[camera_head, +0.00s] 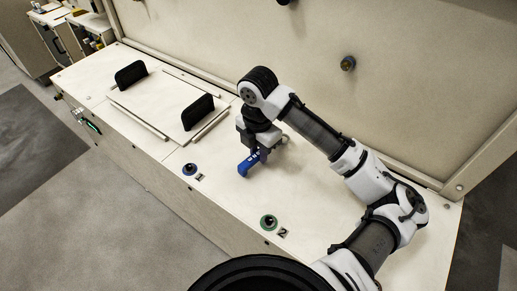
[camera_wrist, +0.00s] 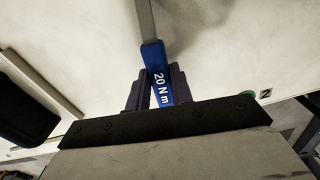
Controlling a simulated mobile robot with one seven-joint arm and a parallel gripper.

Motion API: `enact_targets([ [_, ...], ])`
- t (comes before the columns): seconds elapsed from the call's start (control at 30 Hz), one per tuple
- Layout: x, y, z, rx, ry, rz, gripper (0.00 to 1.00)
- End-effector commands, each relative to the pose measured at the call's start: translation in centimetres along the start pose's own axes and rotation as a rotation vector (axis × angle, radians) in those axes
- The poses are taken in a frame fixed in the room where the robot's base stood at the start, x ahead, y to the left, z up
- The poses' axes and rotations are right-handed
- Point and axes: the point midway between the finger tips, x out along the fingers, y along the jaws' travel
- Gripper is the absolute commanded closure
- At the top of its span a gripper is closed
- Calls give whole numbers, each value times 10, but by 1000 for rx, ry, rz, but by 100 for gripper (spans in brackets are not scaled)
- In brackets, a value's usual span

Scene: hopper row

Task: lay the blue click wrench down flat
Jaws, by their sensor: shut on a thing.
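The blue click wrench (camera_head: 249,163) is in my gripper, just above or on the cream worktop; I cannot tell whether it touches. Its blue handle slants down to the left in the head view. In the wrist view the blue handle (camera_wrist: 157,78) reads "20 Nm" and lies between the two dark fingers, with a grey shaft (camera_wrist: 146,20) running up out of the picture. My gripper (camera_wrist: 158,90) is shut on the handle. In the head view my gripper (camera_head: 262,150) hides part of the wrench.
A flat panel with two black handles (camera_head: 198,112) lies left of my gripper. The worktop (camera_head: 325,195) right of my gripper is clear. A wall stands behind.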

Motion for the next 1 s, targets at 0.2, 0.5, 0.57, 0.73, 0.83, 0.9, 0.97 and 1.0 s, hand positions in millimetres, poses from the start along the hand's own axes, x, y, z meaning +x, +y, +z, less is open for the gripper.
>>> enact_targets([
  [0.2, 2, 0, 0, 0, 0, 0, 100],
  [0.5, 11, 0, 0, 0, 0, 0, 100],
  [0.57, 13, 0, 0, 0, 0, 0, 100],
  [0.73, 13, 0, 0, 0, -1, 0, 100],
  [0.83, 13, 0, 0, 0, 0, 0, 74],
  [0.9, 13, 0, 0, 0, 0, 0, 65],
  [0.97, 13, 0, 0, 0, 0, 0, 57],
  [1.0, 13, 0, 0, 0, 0, 0, 52],
])
